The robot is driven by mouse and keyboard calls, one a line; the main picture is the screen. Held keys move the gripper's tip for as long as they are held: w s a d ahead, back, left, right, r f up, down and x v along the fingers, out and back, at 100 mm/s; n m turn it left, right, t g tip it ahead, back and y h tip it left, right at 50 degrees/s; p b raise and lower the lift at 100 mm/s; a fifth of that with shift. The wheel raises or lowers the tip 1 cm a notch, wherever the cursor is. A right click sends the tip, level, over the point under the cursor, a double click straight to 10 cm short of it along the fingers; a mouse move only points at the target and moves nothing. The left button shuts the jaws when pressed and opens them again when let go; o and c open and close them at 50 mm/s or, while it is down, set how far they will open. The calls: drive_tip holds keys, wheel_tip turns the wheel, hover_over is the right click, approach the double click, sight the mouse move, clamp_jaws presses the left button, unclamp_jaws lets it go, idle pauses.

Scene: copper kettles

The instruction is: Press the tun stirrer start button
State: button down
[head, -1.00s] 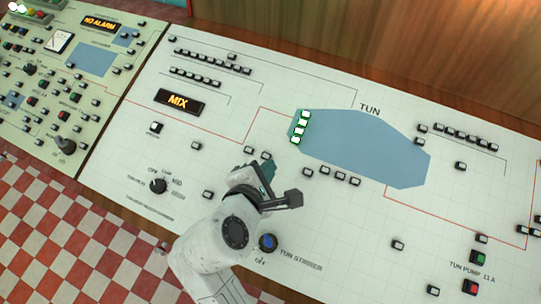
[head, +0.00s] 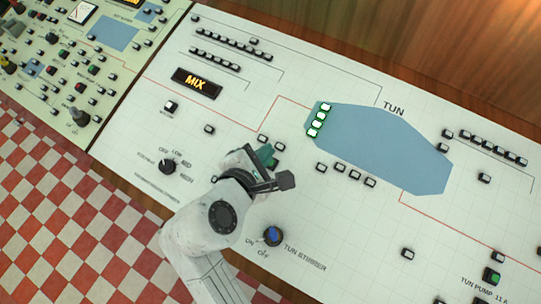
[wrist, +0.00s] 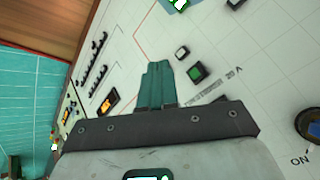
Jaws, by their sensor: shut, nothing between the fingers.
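The tun stirrer knob (head: 272,235), dark with a blue face, sits on the white panel (head: 330,225) below my gripper (head: 268,154), beside the lettering "TUN STIRRER". In the wrist view, a dark-framed green button (wrist: 197,71) lies just right of my gripper's teal fingertips (wrist: 157,66), with a small "20 A" label near it. I cannot read a start label on it. In the head view my gripper and arm seem to hide this button. The fingers are together and empty, apart from the green button in the picture; their height above the panel is unclear.
A white lamp or button (wrist: 182,52) lies above the green button. A dark selector knob (head: 167,167) is left of my arm, and a green pump button (head: 492,276) is at lower right. The lit MIX display (head: 197,83) is upper left. Bare panel lies between the controls.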

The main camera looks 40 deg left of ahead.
drive_tip(key=f+b, duration=0.3)
drive_tip(key=w+f+b, duration=0.1)
drive_tip(key=b, duration=0.1)
drive_tip(key=shift+a+f, duration=0.1)
drive_tip(key=shift+f, duration=0.3)
drive_tip(key=shift+w+f, duration=0.15)
drive_tip(key=shift+f, duration=0.8)
drive_tip(key=shift+f, duration=0.15)
idle(0.8)
drive_tip(key=shift+w+f, duration=0.1)
drive_tip(key=shift+f, duration=0.15)
drive_tip(key=shift+a+f, duration=0.1)
drive_tip(key=shift+f, duration=0.25)
idle(0.8)
drive_tip(key=shift+r, duration=0.15)
drive_tip(key=shift+r+p, duration=0.65)
drive_tip(key=shift+p, duration=0.4)
drive_tip(key=r+p, duration=0.2)
drive_tip(key=p, duration=0.1)
drive_tip(key=s+r+p, duration=0.1)
drive_tip(key=r+p, duration=0.1)
drive_tip(key=r, duration=0.1)
drive_tip(key=shift+s+d+p, duration=0.1)
drive_tip(key=shift+d+p, duration=0.1)
drive_tip(key=shift+p, duration=0.2)
